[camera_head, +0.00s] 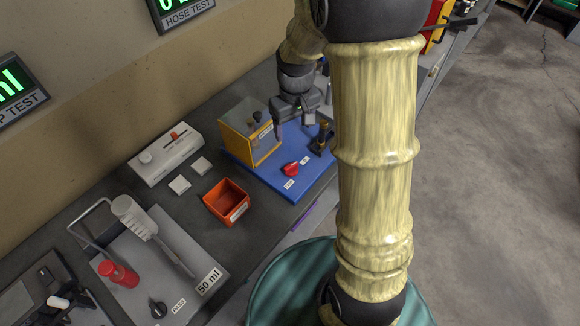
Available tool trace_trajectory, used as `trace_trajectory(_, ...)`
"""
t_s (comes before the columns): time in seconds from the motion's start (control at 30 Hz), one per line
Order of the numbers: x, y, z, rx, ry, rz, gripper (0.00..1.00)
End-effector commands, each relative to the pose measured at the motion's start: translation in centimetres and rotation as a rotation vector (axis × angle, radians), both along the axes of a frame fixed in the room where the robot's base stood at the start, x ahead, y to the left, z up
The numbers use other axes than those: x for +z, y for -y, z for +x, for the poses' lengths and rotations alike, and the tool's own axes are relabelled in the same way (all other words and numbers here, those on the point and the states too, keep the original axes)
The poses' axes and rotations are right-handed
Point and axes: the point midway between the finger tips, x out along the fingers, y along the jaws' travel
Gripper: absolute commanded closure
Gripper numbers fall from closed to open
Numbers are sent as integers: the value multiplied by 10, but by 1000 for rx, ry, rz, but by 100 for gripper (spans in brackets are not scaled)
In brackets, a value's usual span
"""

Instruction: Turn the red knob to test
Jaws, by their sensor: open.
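The red knob (291,169) sits on the blue board (265,178), near its front edge. Small white labels lie beside it, one below it (289,184) and one to its upper right (305,160); their lettering is too small to read. The knob's exact pointing direction is hard to tell. My gripper (292,126) is open and empty, above the blue board and behind the knob, apart from it. It hangs between the yellow-framed clear box and a black and brass fitting.
The yellow-framed box (249,133) and the brass fitting (322,138) stand on the blue board. An orange bin (227,202), white blocks (180,185) and a white switch box (166,153) are to the left. My arm hides the board's right side.

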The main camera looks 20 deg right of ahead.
Motion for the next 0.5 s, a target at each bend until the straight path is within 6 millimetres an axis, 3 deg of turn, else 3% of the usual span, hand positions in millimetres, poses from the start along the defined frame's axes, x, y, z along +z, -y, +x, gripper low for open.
trace_trajectory(0.03, -14, -1, 12, 28, -17, -2, 31)
trace_trajectory(0.13, -21, -3, 26, 68, -40, -4, 31)
trace_trajectory(0.5, -21, -3, 29, 82, -49, -5, 31)
